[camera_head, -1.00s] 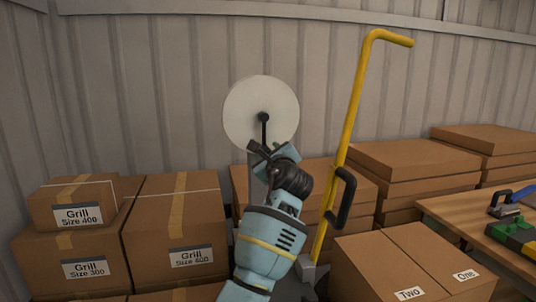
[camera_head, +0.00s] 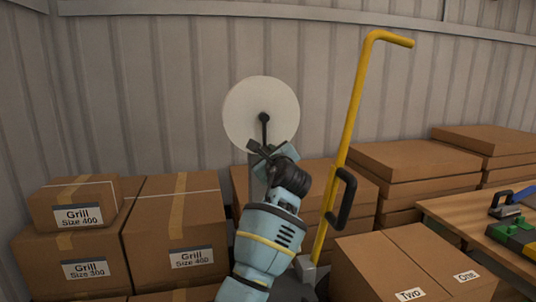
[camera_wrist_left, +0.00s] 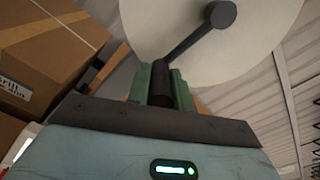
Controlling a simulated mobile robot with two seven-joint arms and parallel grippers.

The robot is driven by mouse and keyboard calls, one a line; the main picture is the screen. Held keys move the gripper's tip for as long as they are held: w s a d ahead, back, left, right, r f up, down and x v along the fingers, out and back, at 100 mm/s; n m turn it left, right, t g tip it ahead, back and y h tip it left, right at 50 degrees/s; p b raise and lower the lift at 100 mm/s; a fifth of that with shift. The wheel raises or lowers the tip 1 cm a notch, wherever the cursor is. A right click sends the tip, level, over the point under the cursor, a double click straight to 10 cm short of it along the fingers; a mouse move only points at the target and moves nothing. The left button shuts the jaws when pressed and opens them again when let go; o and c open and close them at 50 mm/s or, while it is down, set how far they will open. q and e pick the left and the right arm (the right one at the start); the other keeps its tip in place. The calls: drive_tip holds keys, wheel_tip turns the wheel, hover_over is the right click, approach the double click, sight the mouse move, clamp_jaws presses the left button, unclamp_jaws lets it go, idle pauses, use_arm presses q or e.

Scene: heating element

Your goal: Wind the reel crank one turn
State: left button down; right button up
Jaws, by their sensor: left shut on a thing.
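The reel (camera_head: 240,112) is a pale round disc in front of the corrugated wall. Its dark crank (camera_head: 264,128) runs from the hub down to my left gripper (camera_head: 264,150). In the left wrist view the crank arm (camera_wrist_left: 194,38) slants from the hub at upper right down to the dark handle (camera_wrist_left: 162,84). The green fingers of my left gripper (camera_wrist_left: 161,88) are shut on that handle, one on each side. The lower end of the handle is hidden between the fingers. My right gripper is not in view.
A yellow hooked bar (camera_head: 351,110) with a black handle (camera_head: 343,200) stands just right of my left arm. Boxes (camera_head: 175,225) stack at left, and more boxes (camera_head: 412,268) stand at lower right. A wooden table (camera_head: 480,222) holds tools at far right.

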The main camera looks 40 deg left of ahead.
use_arm(q)
drive_tip(key=shift+w+d+r+n+p, duration=0.4)
drive_tip(key=shift+n+p, duration=0.3)
drive_tip(key=shift+p, duration=0.4)
drive_tip(key=shift+w+d+r+n, duration=0.15)
drive_tip(key=shift+w+d+n, duration=0.35)
drive_tip(key=shift+n, duration=0.45)
drive_tip(key=shift+w+d+r+n, duration=0.2)
drive_tip(key=shift+w+d+n, duration=0.25)
drive_tip(key=shift+n, duration=0.55)
drive_tip(key=shift+w+d+r+n, duration=0.15)
drive_tip(key=shift+w+d+n, duration=0.2)
drive_tip(key=shift+w+n, duration=0.45)
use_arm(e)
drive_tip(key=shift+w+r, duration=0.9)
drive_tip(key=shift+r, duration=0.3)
use_arm(q)
drive_tip(key=shift+s, duration=0.15)
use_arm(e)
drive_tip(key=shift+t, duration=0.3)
use_arm(q)
drive_tip(key=c, duration=1.3)
unclamp_jaws()
drive_tip(key=shift+o, duration=0.2)
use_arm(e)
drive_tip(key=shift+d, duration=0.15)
